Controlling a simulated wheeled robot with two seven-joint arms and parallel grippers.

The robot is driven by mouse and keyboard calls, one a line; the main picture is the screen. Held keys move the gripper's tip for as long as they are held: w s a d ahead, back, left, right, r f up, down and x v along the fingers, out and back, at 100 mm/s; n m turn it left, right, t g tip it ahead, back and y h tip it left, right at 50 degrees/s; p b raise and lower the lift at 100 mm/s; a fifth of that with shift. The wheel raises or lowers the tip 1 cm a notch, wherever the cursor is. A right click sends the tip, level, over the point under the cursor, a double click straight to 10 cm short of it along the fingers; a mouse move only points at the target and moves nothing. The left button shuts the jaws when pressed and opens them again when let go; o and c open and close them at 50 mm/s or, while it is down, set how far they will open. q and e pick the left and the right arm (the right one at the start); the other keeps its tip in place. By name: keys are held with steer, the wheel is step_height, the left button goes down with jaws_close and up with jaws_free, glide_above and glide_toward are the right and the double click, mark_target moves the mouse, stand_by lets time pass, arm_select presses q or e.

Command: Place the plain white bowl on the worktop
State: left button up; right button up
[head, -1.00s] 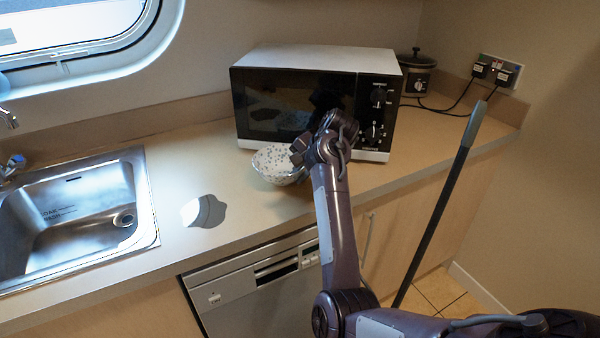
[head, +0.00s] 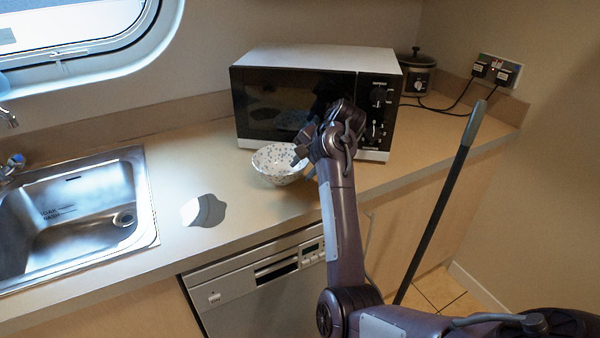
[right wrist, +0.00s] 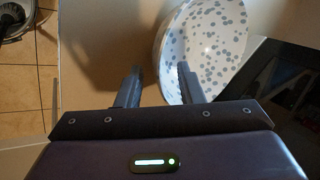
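A white bowl with blue-grey speckles (head: 275,165) stands upright on the worktop (head: 240,222) in front of the microwave. It is patterned, not plain. My right gripper (head: 299,152) is at the bowl's right rim in the head view. In the right wrist view its fingers (right wrist: 158,85) are apart, one outside the bowl (right wrist: 205,45) and one over its inside, with nothing clamped between them. My left gripper is not in view.
A microwave (head: 310,65) stands close behind the bowl and gripper. A steel sink (head: 75,210) is at the left and a small slow cooker (head: 417,75) at the back right. A grey-tipped pole (head: 445,195) leans at the right.

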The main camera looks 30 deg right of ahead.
steer(key=p+v, duration=0.2)
steer(key=v, duration=0.7)
steer(key=shift+s+r+p, duration=0.2)
steer(key=shift+r+p, duration=0.05)
steer(key=shift+p, duration=0.05)
steer(key=shift+d, duration=0.1)
